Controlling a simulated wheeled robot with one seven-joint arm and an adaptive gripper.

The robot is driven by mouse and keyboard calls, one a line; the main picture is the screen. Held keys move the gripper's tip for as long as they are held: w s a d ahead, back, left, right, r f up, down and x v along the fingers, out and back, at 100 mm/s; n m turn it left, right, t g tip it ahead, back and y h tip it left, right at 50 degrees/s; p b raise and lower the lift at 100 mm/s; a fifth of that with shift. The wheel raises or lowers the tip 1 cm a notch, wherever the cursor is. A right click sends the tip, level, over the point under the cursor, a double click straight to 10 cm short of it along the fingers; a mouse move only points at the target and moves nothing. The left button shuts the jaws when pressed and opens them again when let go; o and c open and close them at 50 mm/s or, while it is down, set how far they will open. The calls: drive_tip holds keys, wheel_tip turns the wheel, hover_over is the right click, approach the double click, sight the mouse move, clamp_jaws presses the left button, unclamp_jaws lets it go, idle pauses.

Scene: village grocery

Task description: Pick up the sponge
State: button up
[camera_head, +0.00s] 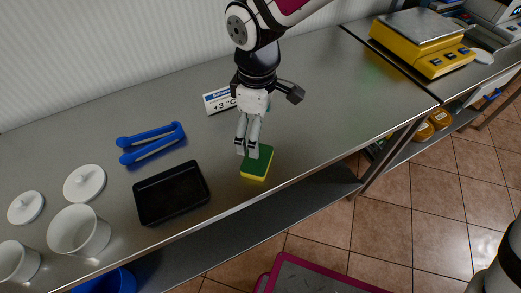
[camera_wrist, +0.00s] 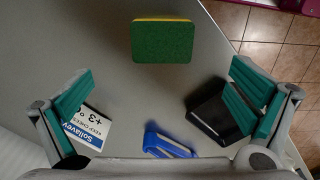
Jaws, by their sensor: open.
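The sponge (camera_head: 258,163) has a green top and a yellow underside. It lies flat on the metal counter near its front edge. In the wrist view the sponge (camera_wrist: 163,41) shows at the top middle, beyond the fingers. My gripper (camera_head: 247,148) is just above and beside the sponge in the head view, pointing down. In the wrist view my gripper (camera_wrist: 160,95) has its two teal-padded fingers spread wide, with nothing between them.
A black tray (camera_head: 172,192) and blue tongs (camera_head: 151,142) lie left of the sponge. White pots (camera_head: 79,232) and lids (camera_head: 84,183) are at far left. A yellow scale (camera_head: 421,42) stands right. Counter right of the sponge is clear.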

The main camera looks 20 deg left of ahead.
wheel_tip(320, 180, down, 6)
drive_tip(key=shift+r, duration=0.1)
drive_tip(key=f, duration=0.4)
drive_tip(key=shift+s+a, duration=0.1)
drive_tip(key=shift+s, duration=0.15)
drive_tip(key=shift+w+f, duration=0.1)
drive_tip(key=shift+f, duration=0.5)
drive_tip(key=c, duration=0.8)
drive_tip(key=shift+r, duration=0.1)
drive_tip(key=shift+r, duration=0.5)
wheel_tip(320, 180, up, 2)
drive_tip(key=shift+w+r, duration=0.1)
drive_tip(key=shift+r, duration=0.05)
drive_tip(key=s+d, duration=0.2)
drive_tip(key=s, duration=0.2)
drive_tip(key=s+d+r, duration=0.1)
drive_tip(key=s+d, duration=0.2)
drive_tip(key=s, duration=0.2)
drive_tip(key=s+d, duration=0.3)
drive_tip(key=s, duration=0.1)
drive_tip(key=shift+s+d+r+b, duration=0.25)
drive_tip(key=shift+s+b, duration=0.1)
drive_tip(key=shift+s, duration=0.05)
